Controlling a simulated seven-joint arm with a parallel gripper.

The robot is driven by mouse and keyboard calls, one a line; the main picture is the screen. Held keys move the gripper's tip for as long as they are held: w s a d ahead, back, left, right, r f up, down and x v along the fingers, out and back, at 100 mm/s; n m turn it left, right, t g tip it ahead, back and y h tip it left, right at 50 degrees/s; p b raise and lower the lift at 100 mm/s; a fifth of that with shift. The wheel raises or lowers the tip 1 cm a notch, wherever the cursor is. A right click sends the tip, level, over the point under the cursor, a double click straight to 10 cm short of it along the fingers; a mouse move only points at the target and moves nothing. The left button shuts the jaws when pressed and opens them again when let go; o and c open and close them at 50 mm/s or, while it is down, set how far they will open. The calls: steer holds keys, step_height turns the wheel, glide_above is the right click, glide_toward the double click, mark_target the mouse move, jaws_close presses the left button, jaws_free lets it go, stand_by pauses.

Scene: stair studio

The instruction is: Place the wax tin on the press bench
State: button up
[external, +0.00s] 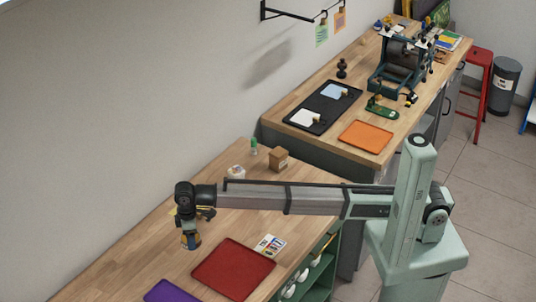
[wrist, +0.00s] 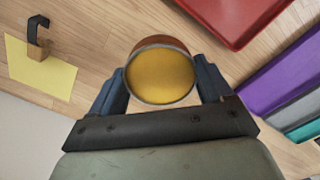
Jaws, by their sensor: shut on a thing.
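The wax tin is a round tin with a golden-yellow face and a brownish side; it shows in the wrist view (wrist: 160,77) between the two dark blue fingers. My gripper (wrist: 162,82) is shut on it. In the external view my gripper (external: 190,238) points down over the near wooden bench, left of the red tray, with the tin small and partly hidden between the fingers. I cannot tell whether the tin touches the bench top. The press bench (external: 345,118) is the wooden bench at the back right, bearing a dark press (external: 398,65).
On the press bench lie a black tray (external: 310,118) and an orange mat (external: 366,135). The near bench holds a red tray (external: 233,268), a purple mat (external: 172,291), a cardboard box (external: 278,159) and a colour card (external: 270,245). A gap separates the benches. A red stool (external: 480,75) stands beyond.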

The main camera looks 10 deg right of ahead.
steer(key=shift+f, duration=2.35)
steer(key=shift+f, duration=0.1)
steer(key=o, duration=1.2)
step_height(320, 180, up, 12)
steer(key=shift+r, duration=0.1)
